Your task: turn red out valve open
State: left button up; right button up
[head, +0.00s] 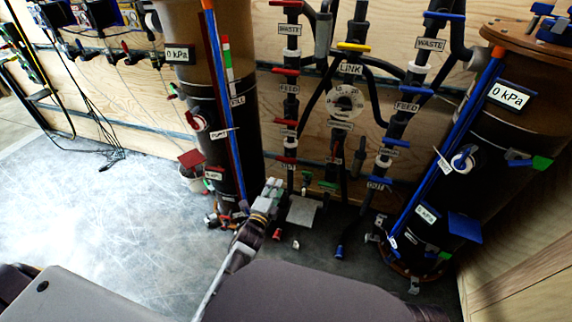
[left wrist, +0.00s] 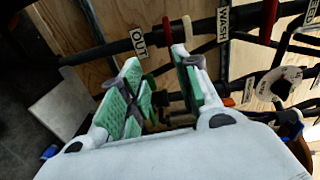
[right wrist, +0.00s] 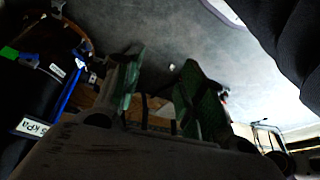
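The red OUT valve handle (head: 283,158) is low on the red-handled pipe, beside its OUT label (head: 289,163). In the left wrist view the red handle (left wrist: 167,22) lies across the black pipe, next to the OUT label (left wrist: 138,42). My left gripper (head: 270,190) is in front of and just below the valve.
A dark tank (head: 215,110) stands left of the pipe and a blue-marked tank (head: 480,160) at the right. The blue-handled pipe (head: 405,105) and a LINK valve (head: 354,47) are nearby. A grey plate (head: 302,211) is close to my left gripper. The left floor (head: 90,220) is clear.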

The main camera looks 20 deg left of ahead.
aim_at(286, 159)
pick_arm(q)
jog(key=shift+w+a+r+t+b, duration=0.15)
jog(key=shift+w+r+t+b, duration=0.2)
jog(key=shift+r, duration=0.35)
pick_arm(e)
jog(key=shift+w+d+r, duration=0.15)
jog(key=shift+w+r, duration=0.05)
jog(key=shift+r, duration=0.25)
pick_arm(q)
jog(key=shift+w, duration=0.2)
pick_arm(e)
jog(key=shift+f, duration=0.1)
pick_arm(q)
jog(key=shift+w+b, duration=1.9)
jog(key=shift+w, duration=4.8)
pick_arm(e)
notch_tip(286, 159, down, 9)
jog(key=a+t+y, duration=0.1)
jog(key=a, duration=0.1)
jog(key=shift+w+a+y, duration=0.2)
jog(key=shift+w+y, duration=0.05)
jog(key=shift+y, duration=0.05)
